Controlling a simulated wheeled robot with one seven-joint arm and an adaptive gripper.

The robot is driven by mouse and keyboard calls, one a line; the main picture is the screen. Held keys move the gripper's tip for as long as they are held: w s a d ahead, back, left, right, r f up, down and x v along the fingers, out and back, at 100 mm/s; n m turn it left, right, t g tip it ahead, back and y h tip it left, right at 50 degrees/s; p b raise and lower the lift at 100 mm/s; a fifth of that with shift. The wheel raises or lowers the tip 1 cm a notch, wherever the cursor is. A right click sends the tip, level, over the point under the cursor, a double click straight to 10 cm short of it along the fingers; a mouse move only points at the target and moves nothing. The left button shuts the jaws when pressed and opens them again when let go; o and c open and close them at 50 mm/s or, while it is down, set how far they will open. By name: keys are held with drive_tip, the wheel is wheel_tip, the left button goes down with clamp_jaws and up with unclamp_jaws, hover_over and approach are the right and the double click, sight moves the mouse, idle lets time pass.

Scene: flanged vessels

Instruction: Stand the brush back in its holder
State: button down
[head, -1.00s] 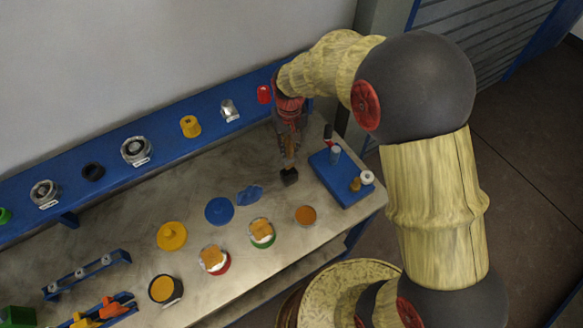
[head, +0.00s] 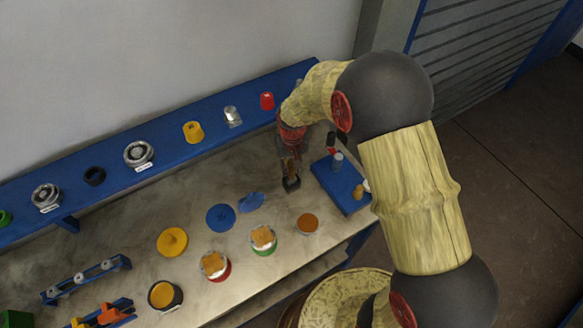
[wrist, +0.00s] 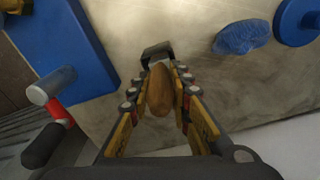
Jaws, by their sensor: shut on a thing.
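My gripper (head: 290,160) points down at the right end of the bench, between the wall shelf and the blue board. Its fingers (wrist: 160,98) are shut on the brush, whose brown wooden handle (wrist: 159,88) shows between them in the wrist view. A small dark, box-like holder (head: 291,184) is on the bench right under the gripper. The wrist view shows its dark rim (wrist: 157,48) just past the fingertips. The brush's lower end lies at the holder's opening. How deep it reaches inside is hidden.
The blue board (head: 334,190) close on the right carries a grey cylinder (head: 338,161) and other small upright things. To the left lie a crumpled blue cloth (head: 251,202) and a blue disc (head: 220,218). An orange-filled dish (head: 307,224) stands near the front edge.

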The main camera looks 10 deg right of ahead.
drive_tip(key=c, duration=1.6)
unclamp_jaws()
drive_tip(key=shift+c, duration=0.2)
drive_tip(key=shift+r, duration=0.1)
drive_tip(key=r, duration=1.2)
drive_tip(key=shift+s+d+r+p, duration=0.1)
drive_tip(key=shift+s+r+p, duration=0.1)
drive_tip(key=shift+s+p, duration=0.15)
drive_tip(key=s+d+r+t, duration=0.2)
drive_tip(key=s+d+r, duration=0.2)
drive_tip(key=s+r, duration=0.4)
drive_tip(key=s+d+r+t, duration=0.2)
drive_tip(key=s+d+r, duration=0.2)
drive_tip(key=s+r, duration=0.5)
drive_tip(key=s+d+r+m+t, duration=0.1)
drive_tip(key=s+d+r, duration=0.1)
drive_tip(key=s, duration=0.4)
drive_tip(key=shift+s+d+r, duration=0.35)
drive_tip(key=shift+d+r, duration=0.05)
drive_tip(key=shift+r, duration=0.35)
